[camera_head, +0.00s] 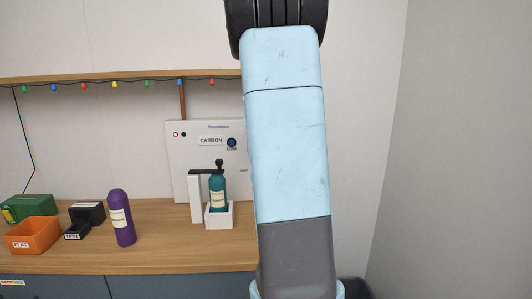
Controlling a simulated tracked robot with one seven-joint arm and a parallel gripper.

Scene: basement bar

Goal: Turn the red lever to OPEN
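No red lever shows in this view; my light blue arm covers the middle right and may hide it. A white panel (190,155) stands at the back of the counter, with a label that seems to read CARBON, a dark blue round fitting (231,142) and a small red-rimmed circle. The panel's right side runs behind my arm. In front of it a teal bottle (218,190) stands upright in a white holder (219,217), with a black fitting (209,171) at its top. My gripper is out of view.
The wooden counter (170,255) holds a purple bottle (121,218), an orange bin (32,235) labelled FLAT, a black tester (75,232) and a green box (30,206). A shelf (100,78) with coloured lights runs above. Bare counter lies between the purple bottle and holder.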

